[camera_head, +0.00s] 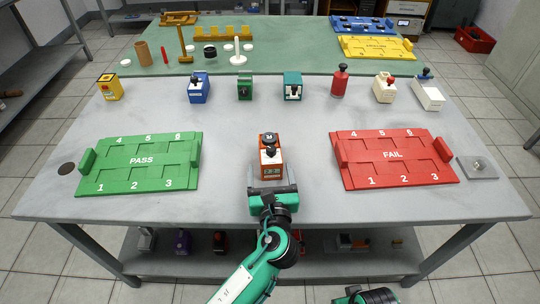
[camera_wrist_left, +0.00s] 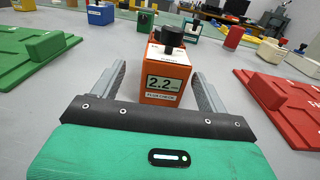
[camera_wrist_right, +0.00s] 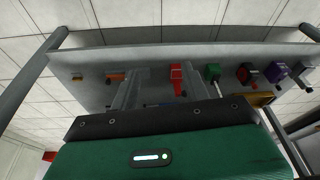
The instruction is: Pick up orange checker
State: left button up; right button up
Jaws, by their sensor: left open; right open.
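The orange checker (camera_head: 270,162) stands upright in the middle of the grey table, between the green PASS board and the red FAIL board. It has a black knob on top and a front display reading 2.2, seen in the left wrist view (camera_wrist_left: 168,85). My left gripper (camera_head: 270,184) is open at the near side of the checker. In the left wrist view its two fingers (camera_wrist_left: 160,88) lie left and right of the checker's front, with a gap on the right. My right gripper (camera_wrist_right: 160,88) is open and empty, low by the shelf under the table.
The PASS board (camera_head: 140,163) lies left and the FAIL board (camera_head: 393,160) right. Several coloured devices stand in a row behind, including a blue one (camera_head: 199,90) and a green one (camera_head: 245,88). Table around the checker is free.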

aim_at(271, 156)
pick_arm(q)
jog(key=shift+w, duration=0.65)
jog(key=w, duration=0.4)
jog(key=shift+w, duration=0.2)
jog(key=shift+w+b, duration=0.3)
jog(key=shift+w, duration=0.1)
pick_arm(e)
jog(key=shift+w+r, duration=0.2)
jog(key=shift+r, duration=0.3)
jog(key=shift+w+r, duration=0.15)
jog(key=shift+r, duration=0.3)
jog(key=shift+d, duration=0.1)
pick_arm(q)
jog(key=shift+r, duration=0.1)
jog(key=c, duration=1.2)
pick_arm(e)
jog(key=shift+s+f, duration=0.1)
jog(key=shift+f, duration=0.05)
pick_arm(q)
jog(key=shift+r, duration=0.1)
